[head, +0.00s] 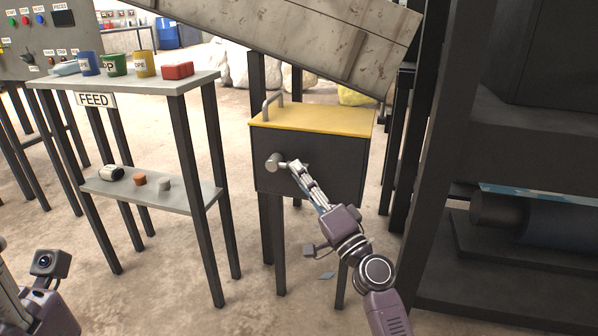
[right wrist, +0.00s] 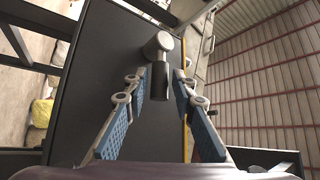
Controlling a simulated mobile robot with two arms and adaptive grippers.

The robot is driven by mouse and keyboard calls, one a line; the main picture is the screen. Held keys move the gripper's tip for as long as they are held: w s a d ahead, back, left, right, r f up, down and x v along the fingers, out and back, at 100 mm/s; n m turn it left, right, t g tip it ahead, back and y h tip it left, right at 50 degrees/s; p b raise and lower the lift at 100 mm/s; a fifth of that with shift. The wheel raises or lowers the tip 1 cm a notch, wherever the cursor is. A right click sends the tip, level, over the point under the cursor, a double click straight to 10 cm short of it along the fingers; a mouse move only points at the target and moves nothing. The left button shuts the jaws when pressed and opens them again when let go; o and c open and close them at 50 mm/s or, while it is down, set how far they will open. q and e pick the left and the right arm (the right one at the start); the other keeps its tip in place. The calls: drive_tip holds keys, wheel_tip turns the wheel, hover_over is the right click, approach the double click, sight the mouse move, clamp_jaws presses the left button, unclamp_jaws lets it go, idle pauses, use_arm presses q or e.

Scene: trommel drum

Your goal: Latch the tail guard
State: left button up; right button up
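The tail guard is a dark box front with a yellow top (head: 315,119) and a grey bar handle (head: 272,104); the top lies flat. On its dark front is a grey round latch (head: 274,161) with a short lever, which points right in the head view. The right wrist view shows the latch knob (right wrist: 158,45) and its dark lever end between my fingers. My right gripper (head: 296,167) is open around the lever, with a finger on either side (right wrist: 158,80); contact is unclear. Part of my left arm shows at the bottom left; its fingers are out of view.
A feed table (head: 130,83) with blue, green and yellow cups and a red block stands left of the guard. Its lower shelf (head: 150,193) holds small parts. A slanted panel (head: 310,35) hangs above, and a dark machine frame (head: 430,150) stands close on the right.

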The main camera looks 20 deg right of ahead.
drive_tip(key=shift+w+a+r, duration=0.2)
drive_tip(key=shift+w+r, duration=0.05)
drive_tip(key=shift+w, duration=0.25)
clamp_jaws()
